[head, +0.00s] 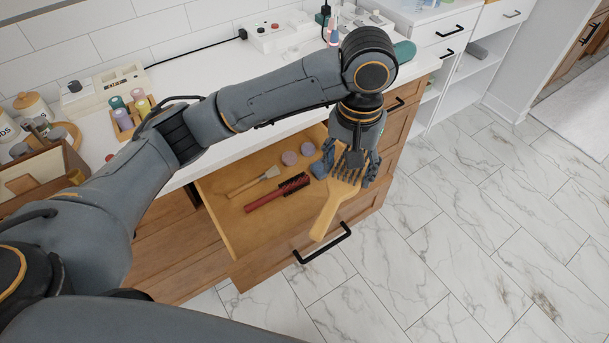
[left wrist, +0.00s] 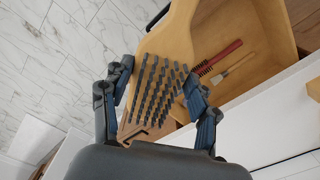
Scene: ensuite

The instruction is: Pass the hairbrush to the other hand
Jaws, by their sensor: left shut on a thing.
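The hairbrush (head: 329,214) is a pale wooden paddle brush with dark bristles. My left gripper (head: 353,172) is shut on its head, above the right part of an open drawer, and the handle points toward the drawer's front. In the left wrist view the hairbrush (left wrist: 171,40) lies between the two fingers of my left gripper (left wrist: 158,85), with its bristles facing the camera. The far end of its handle is cut off there. My right gripper is in neither view.
The open wooden drawer (head: 222,206) holds a red round brush (head: 278,193), a makeup brush (head: 254,182) and small round items. Its black handle (head: 322,243) sticks out in front. The white counter (head: 187,78) behind is cluttered. Marble floor (head: 450,230) at right is clear.

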